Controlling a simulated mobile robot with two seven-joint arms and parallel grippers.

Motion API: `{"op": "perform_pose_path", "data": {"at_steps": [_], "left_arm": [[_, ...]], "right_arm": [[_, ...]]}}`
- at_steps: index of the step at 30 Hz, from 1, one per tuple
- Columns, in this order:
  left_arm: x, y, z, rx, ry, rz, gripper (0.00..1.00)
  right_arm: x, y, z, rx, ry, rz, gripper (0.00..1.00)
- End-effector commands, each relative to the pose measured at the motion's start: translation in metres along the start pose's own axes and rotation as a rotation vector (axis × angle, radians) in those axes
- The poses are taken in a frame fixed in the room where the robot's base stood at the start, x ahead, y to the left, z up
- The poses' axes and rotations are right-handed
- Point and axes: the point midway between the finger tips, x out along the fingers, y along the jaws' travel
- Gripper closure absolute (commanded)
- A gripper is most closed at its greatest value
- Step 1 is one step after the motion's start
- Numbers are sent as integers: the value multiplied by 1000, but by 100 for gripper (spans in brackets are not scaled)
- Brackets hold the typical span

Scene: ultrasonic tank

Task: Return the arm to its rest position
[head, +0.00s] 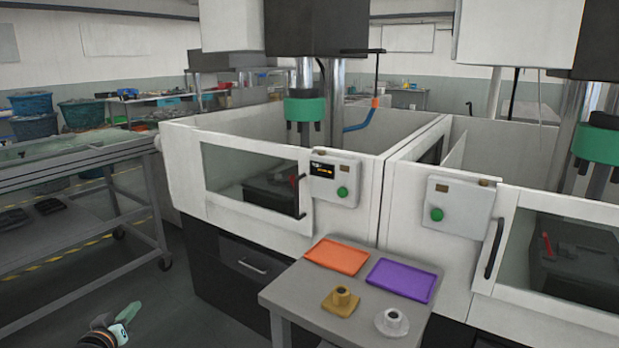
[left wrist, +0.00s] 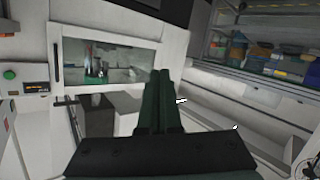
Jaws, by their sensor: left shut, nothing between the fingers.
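My left gripper (head: 130,311) shows at the lower left of the head view, over the floor and well apart from the machines and the small table. In the left wrist view its dark green fingers (left wrist: 161,90) lie together, shut with nothing between them. Only the end of my left arm shows, at the bottom edge of the head view. My right gripper is in neither view.
A wheeled grey bench (head: 90,158) stands at the left. The floor between is clear.

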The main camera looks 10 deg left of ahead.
Motion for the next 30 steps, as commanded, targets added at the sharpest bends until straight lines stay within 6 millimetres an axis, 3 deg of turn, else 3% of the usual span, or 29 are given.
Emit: {"op": "perform_pose_path", "data": {"at_steps": [1, 6, 9, 12, 15, 21, 30], "left_arm": [[-17, 6, 40, 97, -67, 17, 100], [-82, 27, 147, 392, -251, 100, 100], [-129, 38, 200, 540, -347, 166, 100], [-174, 49, 240, 655, -422, 232, 100], [-215, 58, 269, 744, -480, 295, 100], [-292, 75, 310, 876, -573, 413, 100], [-303, 134, 330, 623, -564, 372, 100]], "right_arm": [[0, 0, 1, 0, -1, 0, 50], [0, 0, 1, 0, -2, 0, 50], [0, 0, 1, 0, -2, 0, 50], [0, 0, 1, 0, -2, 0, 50], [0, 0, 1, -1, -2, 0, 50], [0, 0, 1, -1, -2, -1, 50], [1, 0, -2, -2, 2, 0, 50]]}}
